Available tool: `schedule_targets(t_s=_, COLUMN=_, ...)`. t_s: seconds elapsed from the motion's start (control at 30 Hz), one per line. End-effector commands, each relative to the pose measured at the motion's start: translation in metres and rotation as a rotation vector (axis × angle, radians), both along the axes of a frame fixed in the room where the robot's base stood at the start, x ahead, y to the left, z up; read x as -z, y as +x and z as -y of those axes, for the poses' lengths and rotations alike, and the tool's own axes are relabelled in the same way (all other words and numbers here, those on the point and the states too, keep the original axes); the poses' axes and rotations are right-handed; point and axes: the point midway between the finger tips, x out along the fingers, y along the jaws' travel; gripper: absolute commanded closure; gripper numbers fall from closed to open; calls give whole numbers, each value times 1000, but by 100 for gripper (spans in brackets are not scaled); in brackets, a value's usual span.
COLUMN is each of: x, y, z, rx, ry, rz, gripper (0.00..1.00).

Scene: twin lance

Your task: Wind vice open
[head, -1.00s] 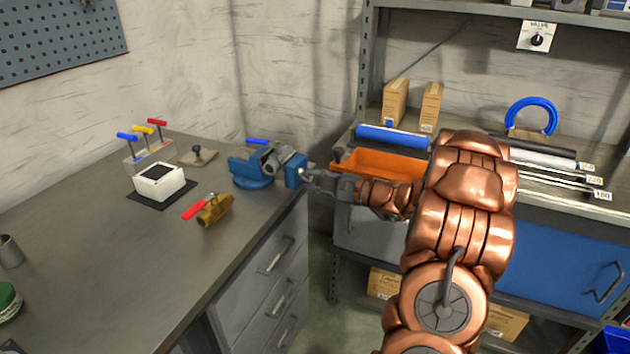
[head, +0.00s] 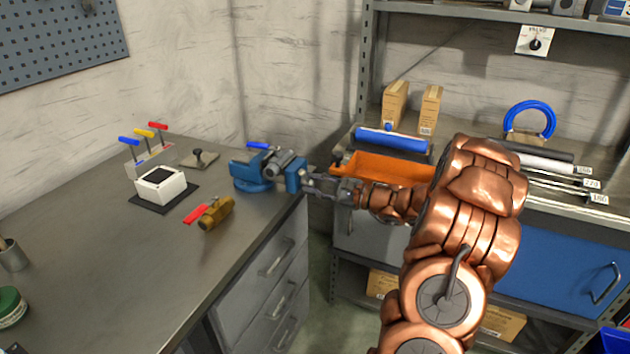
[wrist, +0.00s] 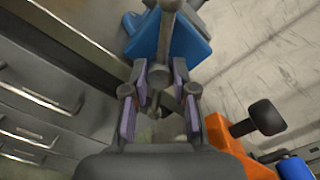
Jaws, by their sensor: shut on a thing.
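The blue vice (head: 255,178) stands at the right end of the grey workbench, with a grey metal piece (head: 287,161) at its jaws. My gripper (head: 310,181) is at the vice's outer right end, level with its screw. In the wrist view my gripper (wrist: 160,84) has its two padded fingers on either side of the grey vice handle (wrist: 160,76), shut on it. The blue vice body (wrist: 185,42) shows just beyond the fingertips. The fingers hide part of the handle, and the jaw gap is hard to make out.
A brass valve with a red lever (head: 216,213), a white box (head: 160,185) and a rack of coloured T-handles (head: 150,155) are on the bench (head: 110,255). An orange tray (head: 385,168) lies close behind my wrist. Drawers (head: 275,265) are below the vice.

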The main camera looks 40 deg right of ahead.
Motion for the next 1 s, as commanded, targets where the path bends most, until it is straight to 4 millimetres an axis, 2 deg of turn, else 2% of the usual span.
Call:
schedule_targets(t_s=0.03, x=-4, y=1, z=0, rx=0, ry=22, rz=-8, gripper=100)
schedule_targets(t_s=0.43, x=-3, y=1, z=-1, rx=-1, ry=195, rz=-114, gripper=100)
schedule_targets(t_s=0.9, x=0, y=1, z=0, rx=1, ry=226, rz=-135, gripper=100)
schedule_targets(t_s=0.93, x=0, y=1, z=0, rx=1, ry=226, rz=-135, gripper=72)
schedule_targets(t_s=1.0, x=0, y=1, z=0, rx=1, ry=226, rz=-135, gripper=64)
